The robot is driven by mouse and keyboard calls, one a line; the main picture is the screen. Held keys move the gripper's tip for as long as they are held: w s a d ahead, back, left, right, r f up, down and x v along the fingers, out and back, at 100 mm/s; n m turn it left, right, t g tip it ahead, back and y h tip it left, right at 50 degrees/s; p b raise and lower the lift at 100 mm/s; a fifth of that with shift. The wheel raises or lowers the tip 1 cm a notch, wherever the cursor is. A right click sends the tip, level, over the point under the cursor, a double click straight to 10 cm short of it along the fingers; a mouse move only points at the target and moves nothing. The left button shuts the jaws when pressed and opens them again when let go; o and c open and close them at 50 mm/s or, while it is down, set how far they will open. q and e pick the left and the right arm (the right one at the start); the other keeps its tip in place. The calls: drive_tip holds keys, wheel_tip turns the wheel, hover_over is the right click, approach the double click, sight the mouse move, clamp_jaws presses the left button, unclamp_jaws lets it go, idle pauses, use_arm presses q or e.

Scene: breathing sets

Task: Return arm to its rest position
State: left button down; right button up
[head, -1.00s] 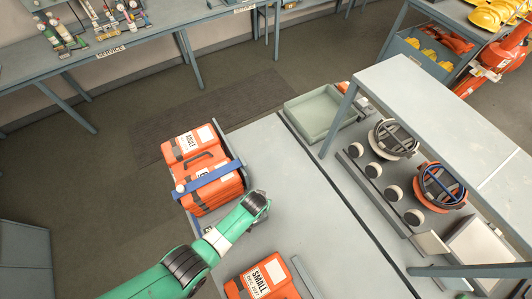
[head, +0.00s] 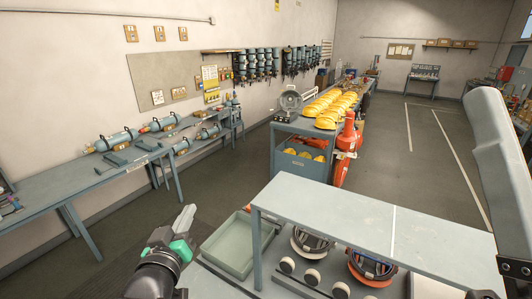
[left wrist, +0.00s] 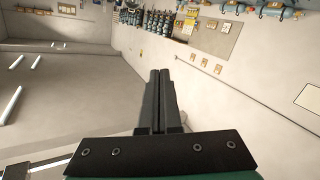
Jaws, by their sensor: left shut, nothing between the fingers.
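My left gripper (head: 187,214) is raised at the lower middle-left of the head view, pointing up and away. My right gripper is not in view.
A green-grey tray (head: 232,250) lies just right of my left gripper. A grey raised shelf (head: 370,222) stands right of it, with masks (head: 372,268) below. A wall bench (head: 90,187) carries several cylinders. A cart (head: 303,128) holds yellow helmets (head: 330,108).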

use_arm(q)
drive_tip(key=s+r+m+t, duration=0.1)
drive_tip(key=s+r+t, duration=0.2)
drive_tip(key=s+r, duration=0.55)
drive_tip(key=s+r+t, duration=0.3)
drive_tip(key=r, duration=1)
drive_tip(key=s+r+m+t+h, duration=0.2)
drive_tip(key=s+r+m+t, duration=0.1)
drive_tip(key=s+r, duration=0.5)
drive_tip(key=s+t, duration=0.1)
drive_tip(key=s, duration=0.2)
drive_tip(key=shift+s+a, duration=0.2)
drive_tip(key=shift+s, duration=0.2)
